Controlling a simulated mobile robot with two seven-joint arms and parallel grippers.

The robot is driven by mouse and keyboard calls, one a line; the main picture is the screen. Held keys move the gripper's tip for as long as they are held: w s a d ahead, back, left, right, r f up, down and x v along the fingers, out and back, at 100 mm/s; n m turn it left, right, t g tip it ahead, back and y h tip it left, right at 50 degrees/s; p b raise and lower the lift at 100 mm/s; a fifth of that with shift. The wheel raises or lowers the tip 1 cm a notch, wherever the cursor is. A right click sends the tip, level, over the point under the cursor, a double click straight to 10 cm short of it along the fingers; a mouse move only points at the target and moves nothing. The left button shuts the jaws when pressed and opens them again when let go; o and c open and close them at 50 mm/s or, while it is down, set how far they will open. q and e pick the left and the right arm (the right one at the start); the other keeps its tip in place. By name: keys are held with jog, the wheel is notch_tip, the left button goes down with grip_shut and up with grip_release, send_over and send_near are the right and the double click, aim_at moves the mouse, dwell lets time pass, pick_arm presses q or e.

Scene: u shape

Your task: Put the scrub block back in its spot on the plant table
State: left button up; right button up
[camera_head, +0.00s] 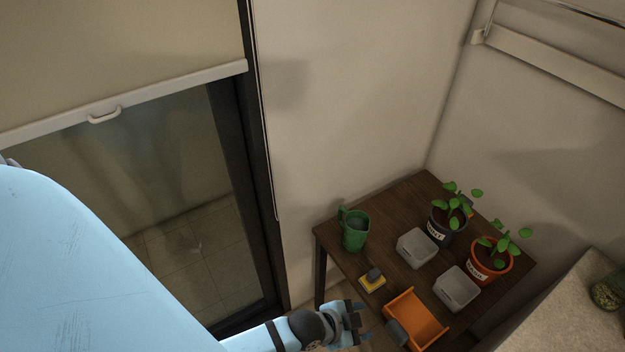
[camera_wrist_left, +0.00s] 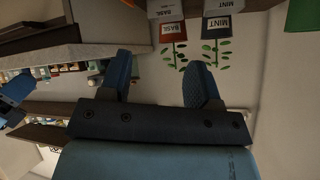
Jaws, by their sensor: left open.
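The scrub block (camera_head: 372,281), yellow with a dark grey top, sits on the left front edge of the dark wooden plant table (camera_head: 342,248). My left gripper (camera_head: 362,322) is open and empty, just in front of the table edge and below the block in the head view. Its two blue fingers (camera_wrist_left: 160,84) stand apart in the left wrist view, with nothing between them. The scrub block cannot be made out in the wrist view.
A glass door (camera_head: 180,200) is at the left. A pale counter (camera_head: 570,305) is at the right.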

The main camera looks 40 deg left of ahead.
pick_arm(q)
jog(key=s+a+n+t+y, duration=0.1)
jog(key=s+a+n+y, duration=0.1)
jog(key=s+a+n, duration=0.4)
jog(key=a+n, duration=0.1)
jog(key=a, duration=0.2)
jog(key=shift+r+t, duration=0.3)
jog(key=shift+r, duration=0.1)
jog(key=shift+c, duration=0.4)
